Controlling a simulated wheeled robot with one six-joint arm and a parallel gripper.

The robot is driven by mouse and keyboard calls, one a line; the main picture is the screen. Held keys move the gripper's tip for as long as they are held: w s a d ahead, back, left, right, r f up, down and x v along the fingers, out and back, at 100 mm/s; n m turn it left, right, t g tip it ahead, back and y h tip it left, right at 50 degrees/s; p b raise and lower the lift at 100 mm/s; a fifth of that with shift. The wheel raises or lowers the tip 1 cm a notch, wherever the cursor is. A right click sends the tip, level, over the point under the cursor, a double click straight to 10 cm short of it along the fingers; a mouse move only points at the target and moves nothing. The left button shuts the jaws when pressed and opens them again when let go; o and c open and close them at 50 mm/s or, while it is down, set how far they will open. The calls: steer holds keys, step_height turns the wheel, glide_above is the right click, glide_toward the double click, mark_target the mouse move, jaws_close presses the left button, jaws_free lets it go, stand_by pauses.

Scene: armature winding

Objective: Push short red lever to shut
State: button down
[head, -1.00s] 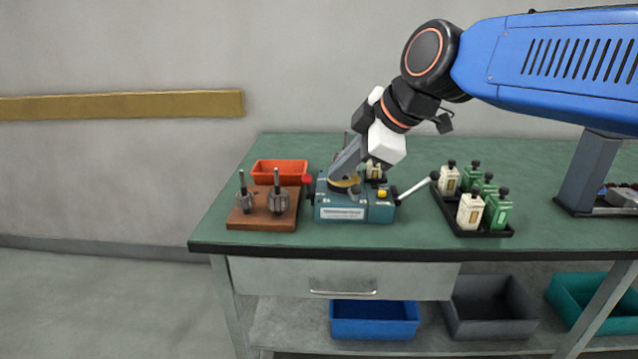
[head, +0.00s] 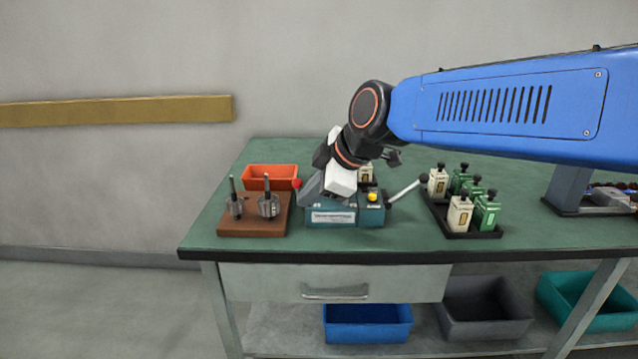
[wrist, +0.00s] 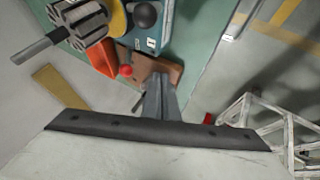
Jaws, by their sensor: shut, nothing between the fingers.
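The short red lever shows as a red ball knob (head: 297,183) at the left end of the teal winding machine (head: 340,218) in the head view. In the wrist view the red knob (wrist: 126,71) lies just left of my fingers. My gripper (head: 308,192) is shut and empty, low over the machine's left part, close to the right of the knob. I cannot tell whether it touches the knob. My grey fingers (wrist: 158,82) also show in the wrist view. The lever's stem is mostly hidden.
A brown board (head: 255,228) with two armatures and an orange bin (head: 268,172) stand left of the machine. A long lever with a black knob (head: 424,178) sticks out right, near a black tray (head: 470,234) of bottles. A yellow button (head: 373,197) is on top.

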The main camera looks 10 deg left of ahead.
mark_target(298, 192)
steer(key=shift+w+a+r, duration=0.1)
steer(key=shift+w+a, duration=0.25)
steer(key=shift+w, duration=0.3)
steer(key=shift+w+a+f, duration=0.1)
steer(key=shift+w+a, duration=0.25)
steer(key=shift+w, duration=0.3)
steer(key=shift+w+a+r, duration=0.1)
steer(key=shift+w+a, duration=0.25)
steer(key=shift+w, duration=0.3)
steer(key=shift+w+r, duration=0.1)
